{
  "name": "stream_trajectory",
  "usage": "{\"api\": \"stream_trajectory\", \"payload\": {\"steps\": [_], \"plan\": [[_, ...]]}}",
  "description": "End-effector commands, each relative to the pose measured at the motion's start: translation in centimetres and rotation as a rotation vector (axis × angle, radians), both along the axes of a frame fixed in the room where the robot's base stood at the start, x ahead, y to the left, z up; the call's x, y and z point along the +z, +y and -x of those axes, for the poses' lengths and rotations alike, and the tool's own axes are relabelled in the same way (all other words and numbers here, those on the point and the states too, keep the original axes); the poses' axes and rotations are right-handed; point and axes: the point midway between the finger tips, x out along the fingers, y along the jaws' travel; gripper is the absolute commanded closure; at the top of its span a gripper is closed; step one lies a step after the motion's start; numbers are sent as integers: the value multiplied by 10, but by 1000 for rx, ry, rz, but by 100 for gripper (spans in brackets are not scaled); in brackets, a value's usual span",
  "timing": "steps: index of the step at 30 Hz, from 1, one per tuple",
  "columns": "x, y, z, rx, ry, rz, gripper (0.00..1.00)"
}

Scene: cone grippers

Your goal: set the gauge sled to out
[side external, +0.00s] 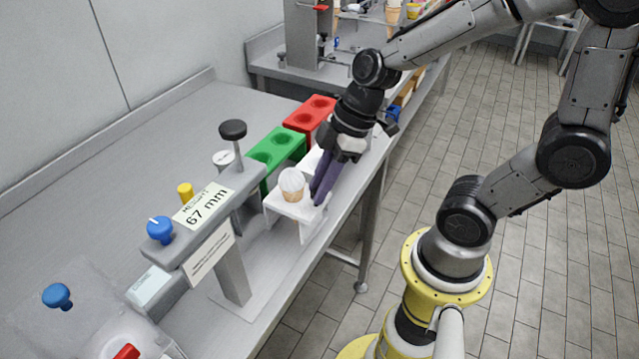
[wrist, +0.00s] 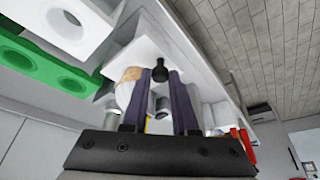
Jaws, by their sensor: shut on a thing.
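The gauge sled (side external: 309,213) is a small white platform with raised sides, just right of the height gauge (side external: 198,230), whose sign reads 67 mm. An ice cream cone with a white top (side external: 291,184) stands upright on the sled. My gripper (side external: 317,200) reaches down at the sled's right side, close beside the cone. In the wrist view my gripper (wrist: 161,73) has its two dark purple fingers closed around a small black knob (wrist: 158,66) by the white sled. The cone's tan part (wrist: 131,74) shows just left of the fingers there. The side view hides the knob behind the fingers.
Green (side external: 276,150) and red (side external: 310,112) blocks with round holes stand behind the sled. A white block with a hole (wrist: 72,22) shows in the wrist view. The table's front edge is close by; floor beyond is clear.

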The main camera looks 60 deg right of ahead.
Motion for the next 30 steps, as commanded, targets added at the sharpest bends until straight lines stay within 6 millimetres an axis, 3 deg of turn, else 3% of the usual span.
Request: {"api": "stream_trajectory", "payload": {"steps": [3, 17, 22, 30], "plan": [[1, -4, -3, -2, -12, 14, 62], [7, -4, 0, -1, -8, 8, 62], [31, -12, 7, -3, -13, 10, 62], [86, -28, 23, -6, -13, 11, 62]]}}
